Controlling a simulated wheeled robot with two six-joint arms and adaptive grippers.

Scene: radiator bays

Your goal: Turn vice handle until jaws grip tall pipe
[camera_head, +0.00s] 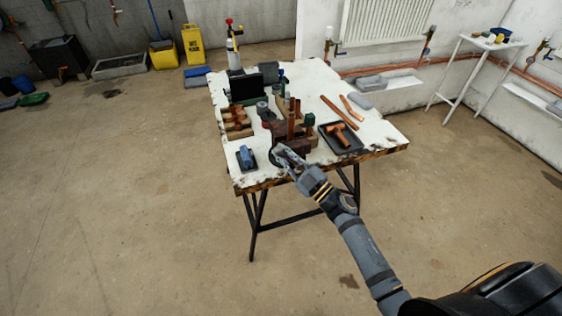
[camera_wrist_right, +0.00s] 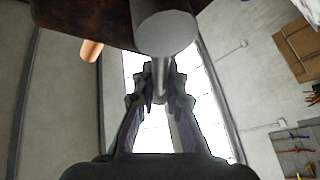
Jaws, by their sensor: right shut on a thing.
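The dark reddish-brown vice (camera_head: 294,138) stands near the front edge of the worn white bench. A tall copper pipe (camera_head: 291,118) rises upright at the vice; I cannot tell whether the jaws touch it. My right gripper (camera_head: 281,153) reaches the front of the vice. In the right wrist view, the grey round screw end (camera_wrist_right: 165,34) sits below the brown vice body (camera_wrist_right: 85,20), and the thin grey vice handle (camera_wrist_right: 160,78) runs between the fingertips. My right gripper (camera_wrist_right: 160,92) is shut on this handle. My left gripper is not in view.
On the bench (camera_head: 225,110), a black tray (camera_head: 341,138) with copper fittings lies right of the vice. A small dark tray (camera_head: 246,158) with a blue item lies left. Wooden blocks with copper pieces (camera_head: 237,122) and loose pipes (camera_head: 338,112) are near. The floor in front is clear.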

